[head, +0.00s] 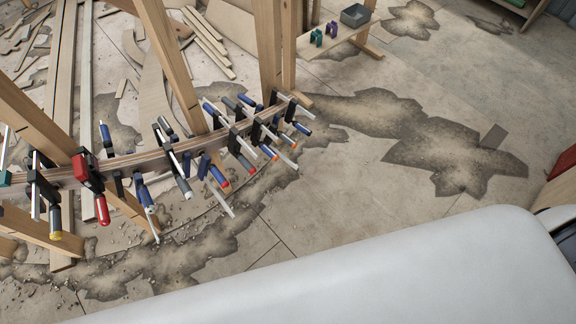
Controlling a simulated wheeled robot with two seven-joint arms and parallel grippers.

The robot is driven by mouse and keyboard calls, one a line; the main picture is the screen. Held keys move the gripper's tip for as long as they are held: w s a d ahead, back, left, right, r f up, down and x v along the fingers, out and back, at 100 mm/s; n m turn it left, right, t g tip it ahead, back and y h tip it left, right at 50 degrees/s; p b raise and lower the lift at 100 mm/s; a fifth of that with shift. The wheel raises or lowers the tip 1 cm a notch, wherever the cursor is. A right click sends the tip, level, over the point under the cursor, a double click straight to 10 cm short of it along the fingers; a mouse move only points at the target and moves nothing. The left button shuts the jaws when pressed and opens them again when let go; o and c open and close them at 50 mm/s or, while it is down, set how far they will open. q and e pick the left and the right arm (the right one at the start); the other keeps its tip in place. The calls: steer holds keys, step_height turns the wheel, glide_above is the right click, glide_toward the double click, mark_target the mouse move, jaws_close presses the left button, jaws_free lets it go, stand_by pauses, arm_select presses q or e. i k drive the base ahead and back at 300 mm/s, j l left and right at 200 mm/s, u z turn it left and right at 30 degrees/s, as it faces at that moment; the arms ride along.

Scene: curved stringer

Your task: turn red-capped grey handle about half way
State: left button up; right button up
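Several bar clamps grip a curved laminated wooden stringer (150,160) held on timber posts. Among the clamps right of its middle, a dark grey handle with a red cap (246,163) hangs down at a slant. Beside it to the left hangs a blue handle with a red cap (218,175), and to the right a blue handle with an orange cap (269,153). The handles are small and crowded, so how far the grey one is turned cannot be told. Neither of my grippers shows in the head view.
A red clamp (88,172) and a yellow-capped handle (55,222) are at the stringer's left end. Timber posts (171,62) rise among the clamps. A low bench (335,40) with a grey bin (355,15) stands behind. The stained concrete floor (350,190) at right is mostly clear.

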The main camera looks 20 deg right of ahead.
mark_target(252, 170)
steer(key=z, duration=0.1)
steer(key=k+l+z, duration=0.15)
steer(key=l, duration=0.2)
steer(key=k+l+z, duration=0.2)
steer(key=l, duration=0.15)
steer(key=k+l+z, duration=0.15)
steer(key=l, duration=0.2)
steer(key=k+l+z, duration=0.15)
steer(key=l, duration=0.25)
